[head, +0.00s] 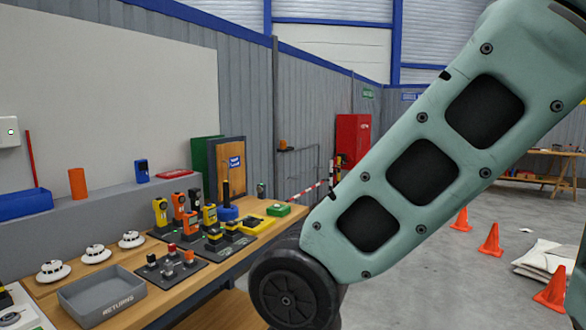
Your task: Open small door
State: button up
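I cannot tell for certain which thing is the small door. A wooden panel (230,185) in a dark frame with a blue label stands upright at the back of the workbench, beside a green panel (202,158). No open gap shows on either. My arm crosses the right half of the view in front of the bench. My gripper is out of view.
The wooden workbench (130,262) holds a grey tray (103,296), white detectors (95,254) and several yellow and orange handheld devices (192,222). Orange cones (490,242) and stacked white sheets (548,262) are on the floor at right. Open floor lies between.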

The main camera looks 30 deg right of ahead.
aim_at(230, 157)
jog(key=z, duration=0.3)
jog(key=i+l, duration=0.3)
jog(key=i, duration=0.25)
jog(key=i+l, duration=0.3)
jog(key=i, duration=0.2)
jog(key=i+l+u, duration=0.1)
jog(key=i+l, duration=0.15)
jog(key=i, duration=0.3)
jog(key=i+l, duration=0.35)
jog(key=i, duration=0.2)
jog(key=i+l+u, duration=0.1)
jog(key=i+l, duration=0.2)
jog(key=i, duration=0.2)
